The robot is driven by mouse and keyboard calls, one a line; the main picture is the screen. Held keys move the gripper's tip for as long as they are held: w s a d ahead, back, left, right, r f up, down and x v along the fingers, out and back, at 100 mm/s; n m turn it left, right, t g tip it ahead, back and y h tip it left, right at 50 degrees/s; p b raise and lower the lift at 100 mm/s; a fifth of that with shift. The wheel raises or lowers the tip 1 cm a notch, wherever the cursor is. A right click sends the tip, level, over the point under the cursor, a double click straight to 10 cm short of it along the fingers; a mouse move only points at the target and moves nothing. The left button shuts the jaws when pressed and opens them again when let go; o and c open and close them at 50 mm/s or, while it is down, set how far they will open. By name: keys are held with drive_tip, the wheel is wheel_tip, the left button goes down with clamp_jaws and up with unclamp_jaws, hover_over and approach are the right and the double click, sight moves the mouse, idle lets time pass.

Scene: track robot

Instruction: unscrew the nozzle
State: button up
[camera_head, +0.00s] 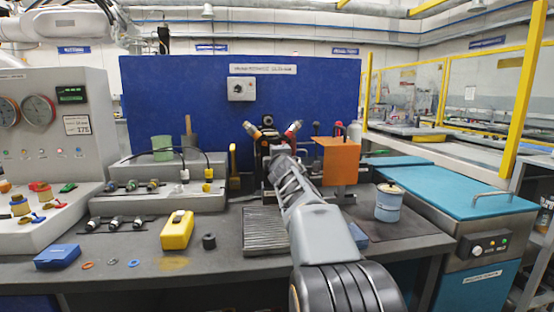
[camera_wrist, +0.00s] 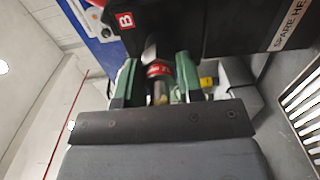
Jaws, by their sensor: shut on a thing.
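In the wrist view, my gripper (camera_wrist: 157,80) has its two green fingers closed around a nozzle with a red band (camera_wrist: 159,70) and a brass-coloured end. A metal stem joins the nozzle to the underside of a black head (camera_wrist: 165,20) marked with a red "B" label. In the head view, my arm reaches to the dark stand (camera_head: 266,150) at the back of the bench, and it hides my fingertips and the held nozzle.
An orange box (camera_head: 337,160) stands just right of the stand. A ribbed grey mat (camera_head: 262,232) lies in front. A "SPARE HE" label (camera_wrist: 291,22) shows in the wrist view.

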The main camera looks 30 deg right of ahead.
drive_tip(key=n, duration=0.6)
drive_tip(key=shift+a+r, duration=0.1)
drive_tip(key=shift+r, duration=0.1)
drive_tip(key=n, duration=0.5)
drive_tip(key=shift+f+b, duration=0.1)
drive_tip(key=shift+b, duration=0.25)
drive_tip(key=o, duration=0.6)
drive_tip(key=shift+n, duration=0.5)
drive_tip(key=o, duration=0.5)
drive_tip(key=shift+f, duration=0.1)
drive_tip(key=shift+v, duration=6.85)
